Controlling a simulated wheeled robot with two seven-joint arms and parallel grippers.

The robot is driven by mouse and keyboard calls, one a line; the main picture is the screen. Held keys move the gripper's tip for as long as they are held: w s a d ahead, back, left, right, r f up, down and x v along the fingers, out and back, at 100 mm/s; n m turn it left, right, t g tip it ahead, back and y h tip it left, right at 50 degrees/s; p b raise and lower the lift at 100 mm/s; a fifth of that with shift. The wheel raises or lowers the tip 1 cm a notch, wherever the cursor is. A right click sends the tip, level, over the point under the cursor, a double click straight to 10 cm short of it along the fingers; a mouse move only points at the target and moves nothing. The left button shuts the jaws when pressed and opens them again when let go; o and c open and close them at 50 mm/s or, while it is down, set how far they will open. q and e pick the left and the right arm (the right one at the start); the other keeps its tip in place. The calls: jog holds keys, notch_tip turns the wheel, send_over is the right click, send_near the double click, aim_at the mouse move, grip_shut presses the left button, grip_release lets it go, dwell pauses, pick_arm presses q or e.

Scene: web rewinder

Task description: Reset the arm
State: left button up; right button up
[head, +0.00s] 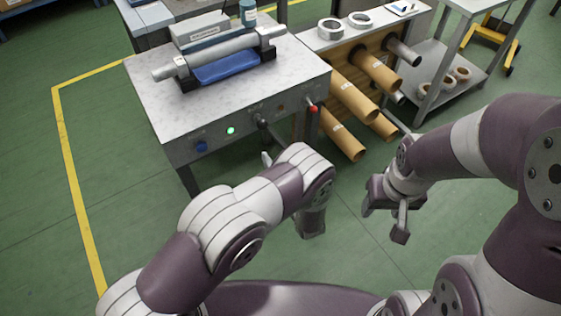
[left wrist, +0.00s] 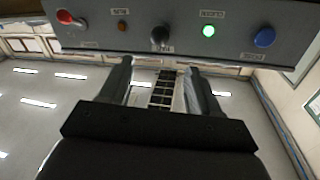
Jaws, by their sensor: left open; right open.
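My left gripper (head: 267,158) is mostly hidden behind my left arm in the head view; one grey fingertip shows below the machine's front panel. In the left wrist view its two dark fingers (left wrist: 156,80) are apart, with nothing between them. They point towards the panel (left wrist: 185,22), and the black knob (left wrist: 160,38) lies beyond the gap. The knob also shows in the head view (head: 262,122). Whether a finger touches the panel cannot be told. My right gripper (head: 384,222) hangs open and empty over the floor, apart from everything.
The panel carries a red switch (head: 312,107), an amber lamp (head: 281,107), a lit green button (head: 230,130) and a blue button (head: 201,146). A roller (head: 215,55) sits on the machine. Cardboard tubes (head: 352,98) jut out at right. The floor at left is clear.

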pick_arm(q)
jog(key=shift+w+a+f, duration=0.1)
jog(key=shift+w, duration=0.05)
jog(key=s+d+f+m+g+h+p, duration=0.2)
jog(key=s+d+f+m+g+h, duration=0.1)
jog(key=s+d+f+g+h, duration=0.35)
jog(key=s+a+r+m+g+p, duration=0.1)
jog(key=s+a+r+g+p, duration=0.1)
jog(key=s+a+r+g, duration=0.4)
jog(key=s+a+r+g+h+p, duration=0.15)
jog(key=s+a+r, duration=0.25)
jog(key=r, duration=0.5)
jog(key=s+a+r+m+g+p, duration=0.1)
jog(key=s+a+r+g+p, duration=0.15)
jog(key=s+a+r, duration=0.35)
jog(key=w+a+r+n+t+p, duration=0.1)
jog(key=a+r, duration=0.4)
jog(key=r, duration=0.5)
jog(key=shift+r+n+y+p, duration=0.3)
jog(key=shift+n+p, duration=0.2)
jog(key=shift+n, duration=0.1)
